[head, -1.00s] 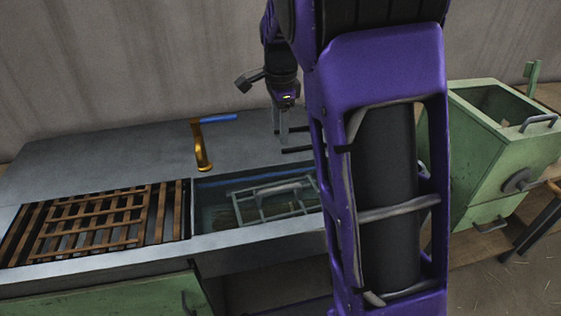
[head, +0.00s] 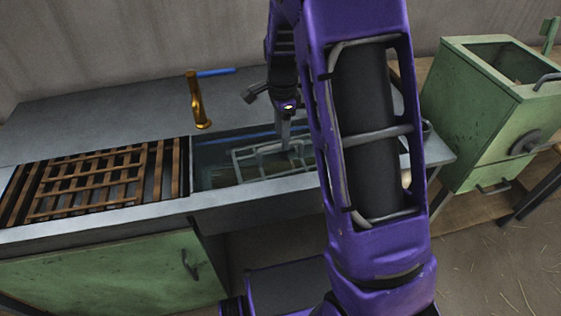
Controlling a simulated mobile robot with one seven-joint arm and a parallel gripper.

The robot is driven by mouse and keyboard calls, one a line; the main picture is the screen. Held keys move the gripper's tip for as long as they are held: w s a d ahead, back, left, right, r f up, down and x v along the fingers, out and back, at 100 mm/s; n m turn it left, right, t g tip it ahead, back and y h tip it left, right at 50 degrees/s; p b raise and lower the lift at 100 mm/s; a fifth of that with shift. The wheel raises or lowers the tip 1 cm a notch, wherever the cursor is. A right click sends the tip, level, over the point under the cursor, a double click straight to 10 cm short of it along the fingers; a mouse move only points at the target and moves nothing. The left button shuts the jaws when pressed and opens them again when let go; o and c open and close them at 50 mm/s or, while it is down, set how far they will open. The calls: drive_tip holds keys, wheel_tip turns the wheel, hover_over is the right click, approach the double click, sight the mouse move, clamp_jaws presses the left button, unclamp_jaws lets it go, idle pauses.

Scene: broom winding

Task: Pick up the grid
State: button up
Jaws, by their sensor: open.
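A grey-green metal grid (head: 247,166) with a raised handle lies tilted in the water of the sink (head: 205,152). My gripper (head: 287,146) is open and points down over the right part of this grid, close to its handle. I cannot tell whether the fingers touch it. My arm hides the right end of the sink. A brown wooden slatted grid (head: 92,187) lies over the left basin of the counter.
A golden tap (head: 196,100) with a blue lever (head: 216,72) stands behind the sink. A green metal bin (head: 487,110) stands to the right, beyond my arm. The grey counter (head: 110,112) is clear at the back left. A green cabinet door (head: 110,270) is below the counter.

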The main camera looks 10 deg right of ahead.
sight(274, 147)
wheel_tip(274, 147, down, 5)
drive_tip(key=shift+a+f+b, duration=0.1)
drive_tip(key=shift+a+b, duration=0.05)
drive_tip(key=shift+b, duration=0.4)
clamp_jaws()
drive_tip(key=shift+w, duration=0.1)
idle(0.9)
